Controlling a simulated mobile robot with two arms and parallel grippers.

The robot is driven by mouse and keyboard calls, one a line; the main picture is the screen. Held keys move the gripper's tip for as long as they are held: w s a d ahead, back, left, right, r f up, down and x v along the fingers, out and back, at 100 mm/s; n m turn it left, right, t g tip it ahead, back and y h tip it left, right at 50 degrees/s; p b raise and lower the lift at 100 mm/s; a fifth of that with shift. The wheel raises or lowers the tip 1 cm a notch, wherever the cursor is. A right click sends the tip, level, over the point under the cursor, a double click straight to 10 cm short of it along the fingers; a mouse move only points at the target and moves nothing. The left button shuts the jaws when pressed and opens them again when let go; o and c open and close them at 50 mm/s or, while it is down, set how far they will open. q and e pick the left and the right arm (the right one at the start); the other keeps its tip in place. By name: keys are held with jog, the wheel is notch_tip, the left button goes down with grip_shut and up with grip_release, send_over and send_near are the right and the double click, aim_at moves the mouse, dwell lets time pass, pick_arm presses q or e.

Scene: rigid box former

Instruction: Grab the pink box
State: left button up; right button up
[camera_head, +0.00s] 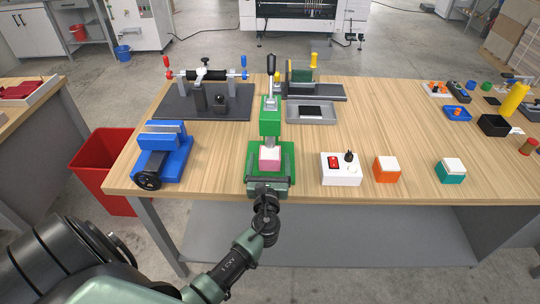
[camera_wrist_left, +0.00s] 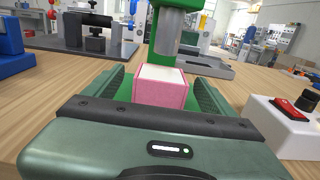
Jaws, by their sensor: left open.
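The pink box (camera_head: 270,158) has a white top and sits on the base of the green press (camera_head: 270,122), under its column. It also shows in the left wrist view (camera_wrist_left: 160,88), upright and straight ahead. My left gripper (camera_head: 268,172) comes in from the front edge of the table. Its two green fingers (camera_wrist_left: 162,92) are open, one on each side of the box. I see gaps between the box and the fingers, so they look apart from it. The lower part of the box is hidden by the gripper body. My right gripper is not in view.
A blue vise (camera_head: 165,152) stands left of the press. A white switch box (camera_head: 341,169), an orange box (camera_head: 387,169) and a teal box (camera_head: 451,170) stand to the right. A grey tray (camera_head: 311,112) is behind. The wooden table (camera_head: 420,135) is clear at the centre right.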

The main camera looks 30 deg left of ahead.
pick_arm(q)
jog(key=x, duration=0.2)
jog(key=shift+w+a, duration=0.15)
jog(key=shift+w, duration=0.2)
jog(key=shift+w+a, duration=0.1)
jog(key=shift+w, duration=0.15)
jog(key=c, duration=1.7)
jog(key=shift+c, duration=0.2)
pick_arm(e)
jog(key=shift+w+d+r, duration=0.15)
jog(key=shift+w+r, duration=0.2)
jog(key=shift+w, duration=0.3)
pick_arm(q)
jog(key=shift+r, duration=0.15)
